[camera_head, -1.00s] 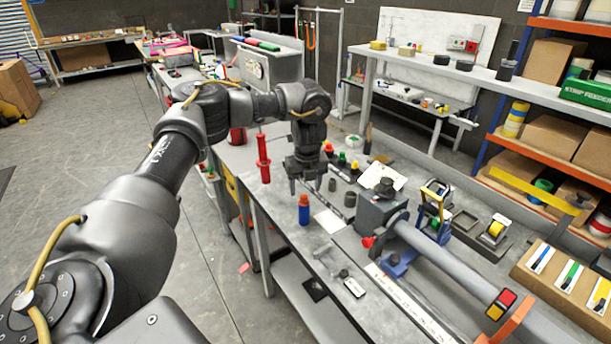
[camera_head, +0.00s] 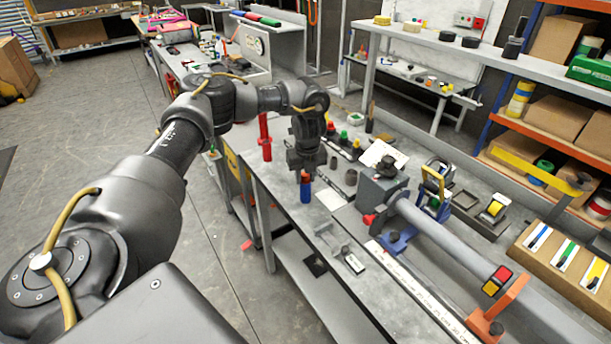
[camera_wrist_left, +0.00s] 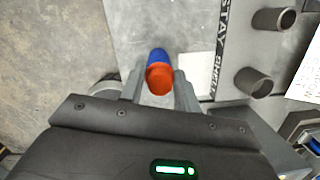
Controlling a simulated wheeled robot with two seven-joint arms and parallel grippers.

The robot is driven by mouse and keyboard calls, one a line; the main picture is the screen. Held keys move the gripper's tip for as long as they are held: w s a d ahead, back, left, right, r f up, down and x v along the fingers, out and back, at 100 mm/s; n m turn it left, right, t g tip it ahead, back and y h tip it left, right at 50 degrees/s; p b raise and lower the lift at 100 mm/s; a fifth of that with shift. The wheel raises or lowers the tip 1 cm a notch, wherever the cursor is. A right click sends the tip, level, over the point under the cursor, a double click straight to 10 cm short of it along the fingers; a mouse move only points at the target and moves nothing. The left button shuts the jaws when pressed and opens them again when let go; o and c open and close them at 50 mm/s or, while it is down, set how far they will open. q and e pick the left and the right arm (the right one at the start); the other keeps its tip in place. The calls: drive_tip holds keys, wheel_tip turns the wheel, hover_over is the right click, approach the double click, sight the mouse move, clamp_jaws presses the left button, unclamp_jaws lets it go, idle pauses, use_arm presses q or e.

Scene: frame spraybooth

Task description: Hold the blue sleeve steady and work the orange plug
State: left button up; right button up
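The blue sleeve (camera_head: 305,193) stands upright near the front edge of the grey bench, with the orange plug (camera_head: 305,178) at its top. In the left wrist view the orange plug (camera_wrist_left: 160,79) lies between the fingers and the blue sleeve (camera_wrist_left: 158,56) shows beyond it. My left gripper (camera_head: 304,171) points down right at the plug. Its fingers (camera_wrist_left: 160,82) stand one on each side of the plug, with narrow gaps showing, so it looks open and not clamped. My right gripper is out of view.
A white sheet (camera_head: 331,199) lies right of the sleeve. Dark grey cylinders (camera_head: 351,177) stand behind it. A red upright tool (camera_head: 265,138) is at the bench's left edge. A grey tube (camera_head: 440,238) in a clamp lies to the right.

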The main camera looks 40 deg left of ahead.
sight(307, 183)
use_arm(q)
drive_tip(key=c, duration=0.3)
drive_tip(key=o, duration=1)
drive_tip(key=shift+r, duration=0.35)
drive_tip(key=r, duration=0.6)
drive_tip(key=s+d+r, duration=0.1)
drive_tip(key=r, duration=0.3)
drive_tip(key=shift+d, duration=0.1)
drive_tip(key=shift+f, duration=0.1)
